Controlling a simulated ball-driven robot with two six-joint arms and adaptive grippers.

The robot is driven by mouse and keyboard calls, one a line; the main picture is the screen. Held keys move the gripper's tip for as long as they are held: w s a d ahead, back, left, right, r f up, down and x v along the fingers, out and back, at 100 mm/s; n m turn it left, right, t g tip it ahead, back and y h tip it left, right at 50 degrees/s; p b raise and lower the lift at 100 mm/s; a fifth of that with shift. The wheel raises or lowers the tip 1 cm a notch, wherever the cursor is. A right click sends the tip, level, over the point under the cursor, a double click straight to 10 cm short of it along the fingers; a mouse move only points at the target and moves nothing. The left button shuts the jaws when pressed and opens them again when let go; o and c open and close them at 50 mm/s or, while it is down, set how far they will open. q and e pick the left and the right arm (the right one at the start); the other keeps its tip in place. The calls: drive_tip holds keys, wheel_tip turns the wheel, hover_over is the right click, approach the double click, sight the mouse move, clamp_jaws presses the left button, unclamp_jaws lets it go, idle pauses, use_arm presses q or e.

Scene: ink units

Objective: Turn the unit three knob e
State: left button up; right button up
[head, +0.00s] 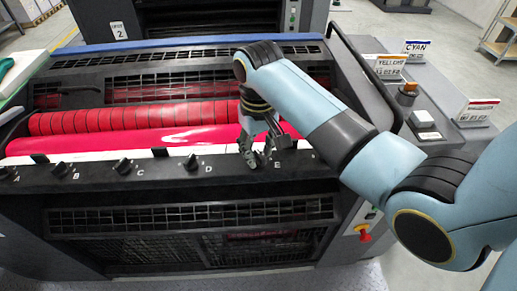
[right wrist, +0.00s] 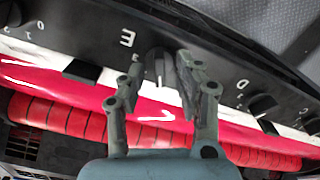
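The knob E (right wrist: 158,64) is a small black knob with a light pointer mark, beside a white letter E on the dark rail (head: 225,175) of the press unit. In the right wrist view it stands between the two fingers of my right gripper (right wrist: 160,68). The right finger looks close against it; a small gap shows at the left finger, so a firm grip is not seen. In the head view my right gripper (head: 262,160) reaches down to the rail just left of the letter E and hides the knob. My left gripper is not in view.
Knob D (head: 191,162), knob C (head: 124,166) and knob B (head: 62,170) sit along the same rail. Behind it lie a magenta roller (head: 130,142) and a bar guard (head: 375,85). A console with ink signs (head: 390,65) stands right; a red-handled switch (head: 364,234) is below.

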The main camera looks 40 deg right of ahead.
sight(259, 153)
wheel_tip(259, 153, up, 8)
drive_tip(key=shift+f, duration=0.25)
drive_tip(key=shift+s, duration=0.1)
idle(0.6)
